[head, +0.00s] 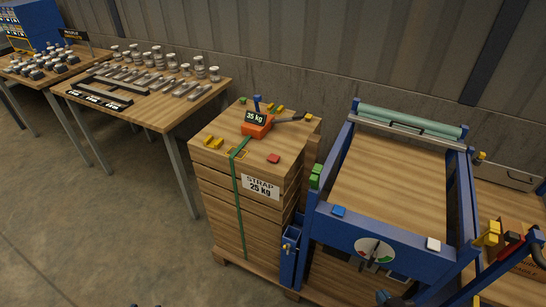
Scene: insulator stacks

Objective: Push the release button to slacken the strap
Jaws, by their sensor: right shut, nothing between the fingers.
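A wooden stack (222,196) stands on a pallet in the middle, with a green strap (237,200) running down its front. A white label (261,187) on it reads "STRAP 25 kg". On top sits an orange strap tool (257,130) with a dark handle pointing right, a blue upright part and a display (256,118) reading "35 kg". A red button-like piece (273,158) lies near the top's front right; I cannot tell which part is the release button. Only a dark tip, perhaps my left gripper, shows at the bottom left.
A blue-framed bench (391,175) with a green roller (410,121) and a dial (375,252) stands right of the stack. A table (178,112) with rows of metal parts stands to the left. Yellow pieces (213,142) lie on the stack top. The floor at front left is clear.

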